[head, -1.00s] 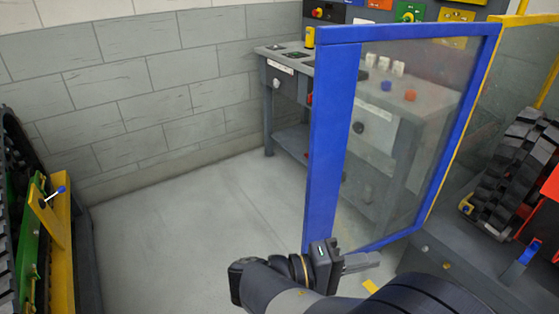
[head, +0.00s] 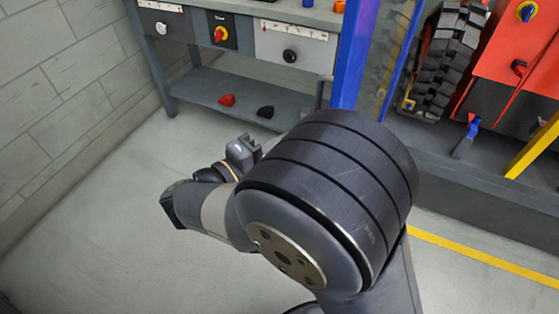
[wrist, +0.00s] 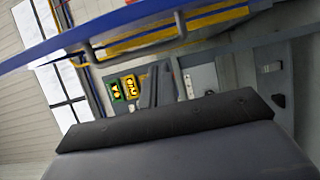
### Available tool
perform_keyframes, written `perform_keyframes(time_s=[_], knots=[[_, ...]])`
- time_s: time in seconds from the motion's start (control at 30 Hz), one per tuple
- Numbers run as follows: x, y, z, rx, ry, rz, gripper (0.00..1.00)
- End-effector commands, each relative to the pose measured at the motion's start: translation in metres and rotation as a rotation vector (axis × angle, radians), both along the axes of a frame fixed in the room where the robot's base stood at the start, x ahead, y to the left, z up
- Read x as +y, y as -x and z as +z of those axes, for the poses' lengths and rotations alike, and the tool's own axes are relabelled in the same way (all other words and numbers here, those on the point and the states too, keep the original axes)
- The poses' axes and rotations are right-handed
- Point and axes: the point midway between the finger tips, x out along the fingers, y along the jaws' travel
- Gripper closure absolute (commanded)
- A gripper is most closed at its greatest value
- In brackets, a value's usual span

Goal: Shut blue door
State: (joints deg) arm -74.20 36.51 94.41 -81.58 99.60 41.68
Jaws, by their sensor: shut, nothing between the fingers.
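The blue door (head: 348,62) stands upright in the head view, seen narrow and nearly edge-on, with a clear panel. My arm hides its lower part. A grey bar, perhaps its handle, shows at its left side. In the wrist view a blue frame bar (wrist: 110,27) of the door crosses the top, tilted. My gripper (head: 247,146) is shut and empty, to the left of the door and apart from it in the head picture. In the wrist view its dark fingers (wrist: 157,86) point away below the blue bar. I cannot tell its exact distance from the door.
A grey workbench (head: 200,82) with switches and a lower shelf stands behind. A red machine (head: 515,55) and a dark track (head: 445,60) are at the right. A yellow line (head: 480,256) marks the floor. Floor at left, before the block wall (head: 60,100), is clear.

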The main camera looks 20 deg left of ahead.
Motion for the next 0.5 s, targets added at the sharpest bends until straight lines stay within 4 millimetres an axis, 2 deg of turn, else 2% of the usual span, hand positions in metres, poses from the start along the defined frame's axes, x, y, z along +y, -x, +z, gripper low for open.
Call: perform_keyframes(time_s=[0.13, 0.3, 0.5], knots=[[-0.017, -0.028, -0.001, 0.001, 0.0, -0.005, 1.0], [-0.038, -0.02, 0.0, 0.001, 0.002, 0.0, 1.0], [-0.051, -0.016, 0.0, 0.0, 0.001, 0.0, 1.0]])
